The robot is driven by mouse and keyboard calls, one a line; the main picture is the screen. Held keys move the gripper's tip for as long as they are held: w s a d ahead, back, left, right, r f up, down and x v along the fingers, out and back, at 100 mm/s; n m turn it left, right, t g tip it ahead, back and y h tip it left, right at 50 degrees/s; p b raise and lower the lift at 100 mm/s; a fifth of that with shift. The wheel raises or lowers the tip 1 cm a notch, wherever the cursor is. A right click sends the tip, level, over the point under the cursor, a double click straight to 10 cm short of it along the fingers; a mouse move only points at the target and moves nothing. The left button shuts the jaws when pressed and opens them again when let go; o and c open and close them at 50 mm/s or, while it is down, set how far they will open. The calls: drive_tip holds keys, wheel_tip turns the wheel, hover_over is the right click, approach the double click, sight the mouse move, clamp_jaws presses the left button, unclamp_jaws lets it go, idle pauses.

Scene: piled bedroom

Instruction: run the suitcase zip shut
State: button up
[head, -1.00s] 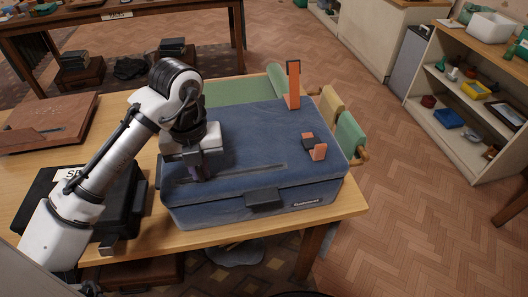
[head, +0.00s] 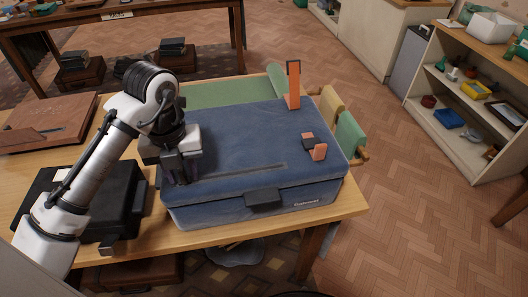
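The blue suitcase (head: 240,135) lies closed-looking on the wooden table. A long dark zip track (head: 245,172) runs across the front part of its top, and a dark latch (head: 263,198) sits on its front face. My gripper (head: 182,180) points down at the left end of the track, at the suitcase's left edge. Its dark fingers hide that end, and I cannot tell whether they hold a zip pull. A small dark block with an orange tab (head: 319,151) sits on the top at the right, beyond the track's visible right end.
An upright orange bracket (head: 293,90) stands at the suitcase's back right. Rolled green and tan cloths (head: 350,136) lie along its right side. A black case (head: 85,200) is on the table to the left, below my arm. A brown board (head: 45,125) lies behind it.

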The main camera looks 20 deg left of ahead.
drive_tip(key=shift+r, duration=0.1)
wheel_tip(320, 180, up, 7)
drive_tip(key=p, duration=0.6)
idle(0.3)
idle(0.3)
